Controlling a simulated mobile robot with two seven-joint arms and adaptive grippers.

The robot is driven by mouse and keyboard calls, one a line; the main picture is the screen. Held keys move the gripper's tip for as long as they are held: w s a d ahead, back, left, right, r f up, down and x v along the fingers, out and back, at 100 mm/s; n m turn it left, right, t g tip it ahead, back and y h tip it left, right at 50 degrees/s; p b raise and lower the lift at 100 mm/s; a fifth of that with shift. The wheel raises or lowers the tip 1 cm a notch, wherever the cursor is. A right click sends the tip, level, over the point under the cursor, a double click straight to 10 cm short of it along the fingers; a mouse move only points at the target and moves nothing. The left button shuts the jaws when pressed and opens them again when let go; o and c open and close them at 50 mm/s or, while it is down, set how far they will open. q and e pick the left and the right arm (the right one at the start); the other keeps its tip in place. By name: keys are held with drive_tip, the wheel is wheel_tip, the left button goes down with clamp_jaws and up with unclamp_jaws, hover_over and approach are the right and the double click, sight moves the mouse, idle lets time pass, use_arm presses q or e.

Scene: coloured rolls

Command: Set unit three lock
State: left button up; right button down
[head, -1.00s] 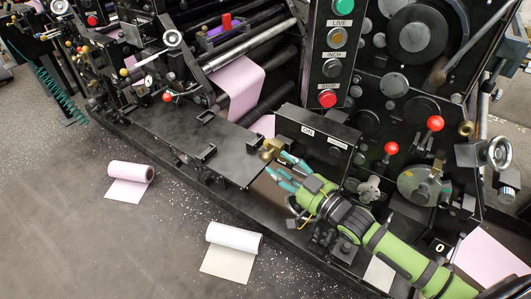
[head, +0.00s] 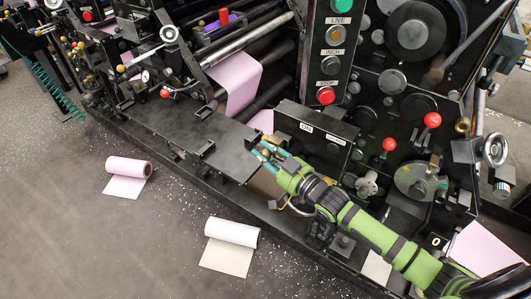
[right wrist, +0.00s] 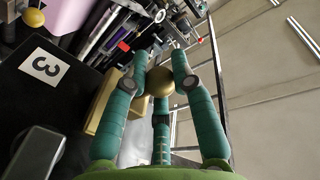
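My right gripper (head: 270,157) has green-teal fingers and reaches the black housing beside the ON label in the head view. In the right wrist view its fingers (right wrist: 160,75) are fairly straight and spread, on either side of a round brass knob (right wrist: 160,83), with a third finger below. Contact with the knob is not clear. A brass block (right wrist: 103,103) sits beside the knob on a black face with a white number 3 label (right wrist: 45,67). In the head view the hand mostly hides the brass lock. My left gripper is not in view.
A control panel with a red STOP button (head: 326,96) rises behind the hand. Red-knobbed levers (head: 390,145) stand right of it.

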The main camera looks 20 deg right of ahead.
drive_tip(key=v, duration=0.1)
drive_tip(key=p+v, duration=0.1)
drive_tip(key=v, duration=0.1)
drive_tip(key=p+v, duration=0.1)
drive_tip(key=v, duration=0.1)
drive_tip(key=shift+w+d+f, duration=0.15)
drive_tip(key=shift+d+f, duration=0.1)
drive_tip(key=shift+d, duration=0.15)
drive_tip(key=c, duration=1.1)
unclamp_jaws()
drive_tip(key=shift+o, duration=0.4)
drive_tip(key=shift+d+r, duration=0.15)
drive_tip(key=v, duration=1.2)
